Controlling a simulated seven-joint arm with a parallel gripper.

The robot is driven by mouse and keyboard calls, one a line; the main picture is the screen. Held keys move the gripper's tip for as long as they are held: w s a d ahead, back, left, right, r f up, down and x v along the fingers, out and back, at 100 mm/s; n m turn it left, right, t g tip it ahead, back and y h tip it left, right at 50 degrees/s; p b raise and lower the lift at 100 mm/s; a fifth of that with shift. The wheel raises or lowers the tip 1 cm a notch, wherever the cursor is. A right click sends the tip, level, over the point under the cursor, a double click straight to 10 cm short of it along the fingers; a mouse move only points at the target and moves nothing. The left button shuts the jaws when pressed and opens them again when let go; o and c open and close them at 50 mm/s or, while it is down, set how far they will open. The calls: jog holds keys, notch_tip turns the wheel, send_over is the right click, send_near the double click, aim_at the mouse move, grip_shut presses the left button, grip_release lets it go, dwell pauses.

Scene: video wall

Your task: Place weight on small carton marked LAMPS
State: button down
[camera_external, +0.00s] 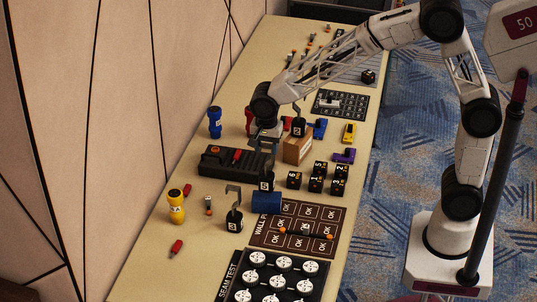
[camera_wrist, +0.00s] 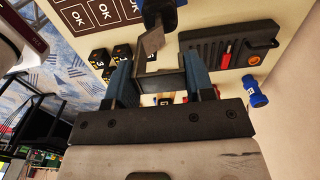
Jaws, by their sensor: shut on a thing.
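My gripper (camera_external: 266,148) is above the table, just left of the small brown carton (camera_external: 297,150). Two other black hooked weights stand nearby, one behind the carton (camera_external: 298,127) and one toward the front (camera_external: 234,218).
A black case (camera_external: 225,163) lies left of the gripper. The OK board (camera_external: 262,238) lies in front. Blue (camera_external: 214,122) and yellow (camera_external: 176,207) bottle-like objects stand left.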

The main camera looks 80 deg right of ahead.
aim_at(267, 163)
jog(key=shift+f, duration=1.7)
jog(key=shift+c, duration=2.4)
grip_release()
notch_tip(267, 163, up, 12)
jog(key=shift+r, duration=0.1)
